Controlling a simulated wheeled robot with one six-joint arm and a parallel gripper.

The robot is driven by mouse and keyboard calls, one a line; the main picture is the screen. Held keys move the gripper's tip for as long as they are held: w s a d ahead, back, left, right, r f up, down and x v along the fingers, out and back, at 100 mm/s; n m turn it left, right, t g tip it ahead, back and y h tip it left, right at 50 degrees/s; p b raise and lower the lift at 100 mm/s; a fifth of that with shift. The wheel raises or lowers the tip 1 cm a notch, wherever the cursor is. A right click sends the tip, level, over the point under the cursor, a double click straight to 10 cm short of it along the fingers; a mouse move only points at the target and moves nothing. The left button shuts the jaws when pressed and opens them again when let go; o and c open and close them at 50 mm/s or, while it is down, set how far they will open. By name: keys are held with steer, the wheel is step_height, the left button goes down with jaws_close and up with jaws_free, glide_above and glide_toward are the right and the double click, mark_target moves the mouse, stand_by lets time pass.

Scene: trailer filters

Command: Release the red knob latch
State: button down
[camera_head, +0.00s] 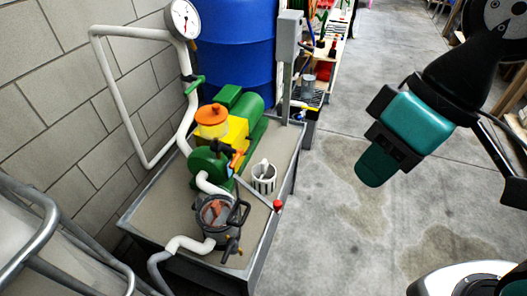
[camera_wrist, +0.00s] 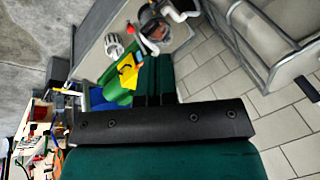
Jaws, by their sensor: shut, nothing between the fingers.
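The red knob (camera_head: 277,205) sits at the right front edge of the grey trailer (camera_head: 150,215), at the end of a thin bar. It also shows as a small red spot in the wrist view (camera_wrist: 129,28). My gripper (camera_head: 366,172) is teal and black. It is shut and empty, in the air over the floor to the right of the trailer, well apart from the knob. In the wrist view my gripper's fingers (camera_wrist: 156,74) cover part of the trailer's load.
The trailer carries a green and yellow pump (camera_head: 235,125), a grey filter pot (camera_head: 215,218), a white striped cup (camera_head: 263,178) and white pipes with a gauge (camera_head: 183,19). A blue barrel (camera_head: 235,45) stands behind. Metal rails (camera_head: 50,225) stand front left.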

steer(key=w+a+f+n+t+h, duration=0.1)
steer(key=w+a+f+n+h, duration=0.3)
steer(key=a+f+n, duration=0.5)
steer(key=w+a+f+n+t+h, duration=0.2)
steer(key=w+a+f+n+h, duration=0.15)
steer(key=a+f+n, duration=0.6)
steer(key=w+d+f+p, duration=0.1)
steer(key=w+d+f, duration=0.1)
steer(key=d+f, duration=0.2)
steer(key=w+d+f+p, duration=0.2)
steer(key=w+d+f, duration=0.1)
steer(key=f, duration=0.3)
steer(key=shift+w+d+f+n, duration=0.25)
steer(key=shift+d+n, duration=0.1)
